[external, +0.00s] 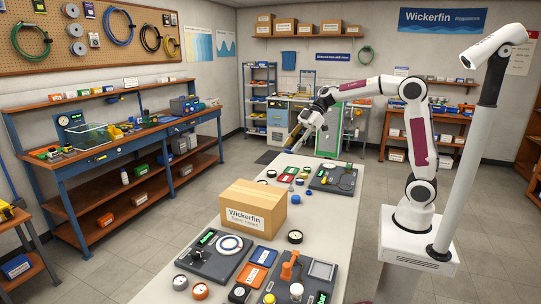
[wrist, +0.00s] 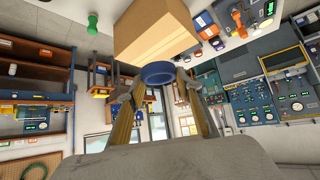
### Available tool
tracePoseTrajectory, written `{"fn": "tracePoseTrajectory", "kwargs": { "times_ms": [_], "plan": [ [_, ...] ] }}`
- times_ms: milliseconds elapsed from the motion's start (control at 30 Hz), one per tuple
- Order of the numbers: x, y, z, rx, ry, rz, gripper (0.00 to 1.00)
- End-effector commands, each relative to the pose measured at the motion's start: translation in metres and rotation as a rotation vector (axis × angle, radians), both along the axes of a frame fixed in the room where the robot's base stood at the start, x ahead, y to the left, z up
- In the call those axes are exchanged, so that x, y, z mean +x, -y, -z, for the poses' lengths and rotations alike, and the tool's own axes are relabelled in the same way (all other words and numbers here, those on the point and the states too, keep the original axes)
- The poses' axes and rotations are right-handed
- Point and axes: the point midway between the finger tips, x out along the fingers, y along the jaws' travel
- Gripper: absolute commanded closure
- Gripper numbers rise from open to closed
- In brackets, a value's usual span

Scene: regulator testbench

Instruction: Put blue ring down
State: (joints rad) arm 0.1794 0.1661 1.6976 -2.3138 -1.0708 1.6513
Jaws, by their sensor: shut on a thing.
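The blue ring (wrist: 158,72) shows between the fingertips of my gripper (wrist: 160,88) in the wrist view, with the fingers on either side of it. In the external view my gripper (external: 300,134) is raised above the far end of the long white bench (external: 196,262), its fingers pointing down and to the left. The ring is too small there to tell apart from the fingertips. My gripper is shut on the ring.
A cardboard box (external: 252,207) stands mid-bench and also shows in the wrist view (wrist: 155,32). Dark instrument panels (external: 333,179) sit on the bench at both ends, with several small knobs and gauges around them. A blue workbench (external: 120,147) stands across the aisle.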

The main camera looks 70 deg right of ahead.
Motion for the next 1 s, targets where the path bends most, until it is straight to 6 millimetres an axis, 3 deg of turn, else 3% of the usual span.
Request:
{"fn": "tracePoseTrajectory", "kwargs": {
  "times_ms": [600,1000],
  "plan": [
    [0.112,-0.082,0.002,0.0,0.002,0.226,0.76],
    [0.141,-0.117,-0.003,0.0,0.002,0.293,0.76]
  ]
}}
